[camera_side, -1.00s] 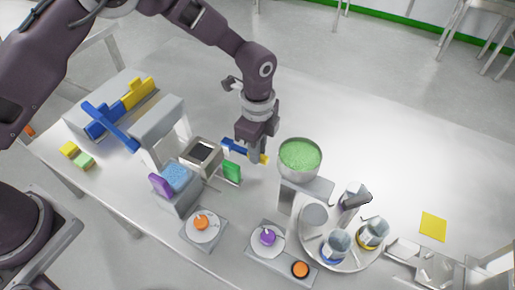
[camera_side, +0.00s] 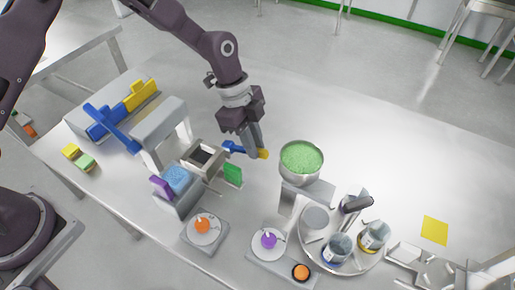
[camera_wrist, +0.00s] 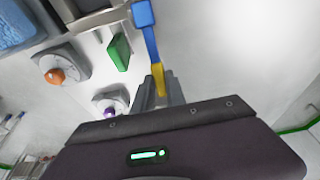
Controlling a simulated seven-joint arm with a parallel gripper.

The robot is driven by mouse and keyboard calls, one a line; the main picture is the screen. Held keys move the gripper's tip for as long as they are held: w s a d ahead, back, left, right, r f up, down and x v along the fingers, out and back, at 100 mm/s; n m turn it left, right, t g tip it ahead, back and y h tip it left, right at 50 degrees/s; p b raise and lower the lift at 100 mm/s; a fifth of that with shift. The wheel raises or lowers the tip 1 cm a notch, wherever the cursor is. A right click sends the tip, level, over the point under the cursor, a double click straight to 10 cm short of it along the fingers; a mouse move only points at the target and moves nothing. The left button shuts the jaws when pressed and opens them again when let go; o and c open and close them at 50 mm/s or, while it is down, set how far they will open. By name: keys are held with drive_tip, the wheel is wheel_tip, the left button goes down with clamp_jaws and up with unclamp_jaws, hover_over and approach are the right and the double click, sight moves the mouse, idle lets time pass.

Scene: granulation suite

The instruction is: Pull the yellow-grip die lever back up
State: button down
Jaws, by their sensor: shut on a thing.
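The die lever has a blue arm (camera_side: 234,147) and a yellow grip (camera_side: 264,154), beside the small grey die block (camera_side: 203,158) in the side view. My gripper (camera_side: 257,153) is at the grip end, tilted, its fingers coming down from the upper left. In the wrist view the blue arm (camera_wrist: 150,40) runs down from the top to the yellow grip (camera_wrist: 158,78). The grip lies between the two fingers of my gripper (camera_wrist: 161,92), which are shut on it. The fingers hide part of the grip.
A green plate (camera_side: 233,174) stands close by the lever. A bowl of green granules (camera_side: 301,158) is just right of my gripper. A blue-and-yellow device (camera_side: 115,118) is at the left.

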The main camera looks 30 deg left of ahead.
sight(242, 148)
drive_tip(key=h, duration=0.1)
drive_tip(key=a+r+h, duration=0.1)
drive_tip(key=shift+a+r+h, duration=0.2)
drive_tip(key=shift+r+h, duration=0.05)
drive_tip(key=shift+h, duration=0.05)
drive_tip(key=shift+a+r+h, duration=0.35)
drive_tip(key=shift+a+h, duration=0.15)
drive_tip(key=shift+h, duration=0.25)
drive_tip(key=shift+a+r+h, duration=0.35)
drive_tip(key=shift+a+h, duration=0.1)
drive_tip(key=shift+h, duration=0.3)
drive_tip(key=c, duration=1.4)
unclamp_jaws()
drive_tip(key=shift+o, duration=0.2)
drive_tip(key=shift+a, duration=0.1)
